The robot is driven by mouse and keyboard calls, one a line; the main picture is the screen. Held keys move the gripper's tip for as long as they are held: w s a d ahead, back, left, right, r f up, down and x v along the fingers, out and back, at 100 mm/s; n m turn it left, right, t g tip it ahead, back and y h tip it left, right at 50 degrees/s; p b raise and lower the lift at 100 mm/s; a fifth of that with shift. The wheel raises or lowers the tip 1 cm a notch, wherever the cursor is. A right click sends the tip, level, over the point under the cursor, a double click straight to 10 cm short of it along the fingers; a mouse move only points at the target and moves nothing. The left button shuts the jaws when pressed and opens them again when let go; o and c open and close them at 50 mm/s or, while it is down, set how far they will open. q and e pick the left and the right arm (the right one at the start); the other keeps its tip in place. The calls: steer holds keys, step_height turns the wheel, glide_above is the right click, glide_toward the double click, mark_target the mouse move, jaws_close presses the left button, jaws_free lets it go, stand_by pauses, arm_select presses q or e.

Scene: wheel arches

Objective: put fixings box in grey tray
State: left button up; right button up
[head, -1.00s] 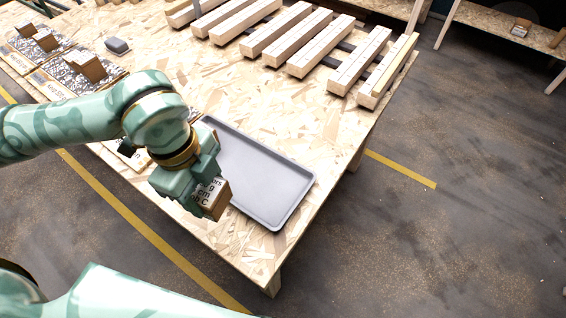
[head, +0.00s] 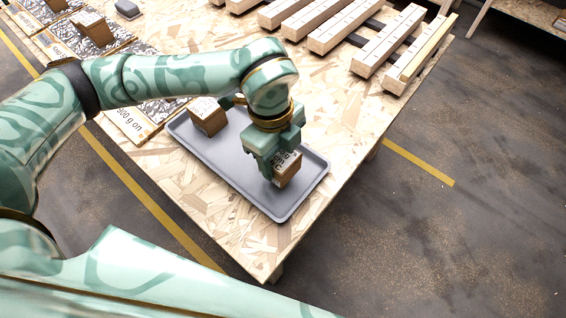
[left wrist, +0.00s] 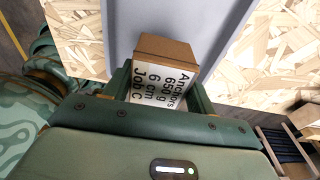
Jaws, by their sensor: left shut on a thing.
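My left gripper (head: 281,172) is shut on a small brown box (head: 289,167) with a white label. The left wrist view shows the box (left wrist: 164,72) between the fingers, its label reading "Anchors 650 g 6 cm Job C". The box is over the right part of the grey tray (head: 232,172), which lies on the wooden table. I cannot tell whether the box touches the tray floor. The tray also shows behind the box in the left wrist view (left wrist: 150,20). Part of the tray is hidden by my left arm. My right gripper is not in view.
Another brown box (head: 208,118) appears to stand in the tray's far left end. More boxes (head: 94,28) stand on silver mats at the upper left. Wooden slats (head: 345,30) lie at the back. Bare tabletop (head: 335,110) surrounds the tray's right side.

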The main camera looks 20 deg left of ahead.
mark_target(282, 165)
arm_select(q)
steer(key=f+b, duration=0.1)
steer(key=f, duration=0.3)
steer(key=shift+w+d+b, duration=0.2)
steer(key=shift+b, duration=0.2)
steer(key=shift+r, duration=0.15)
steer(key=o, duration=1.6)
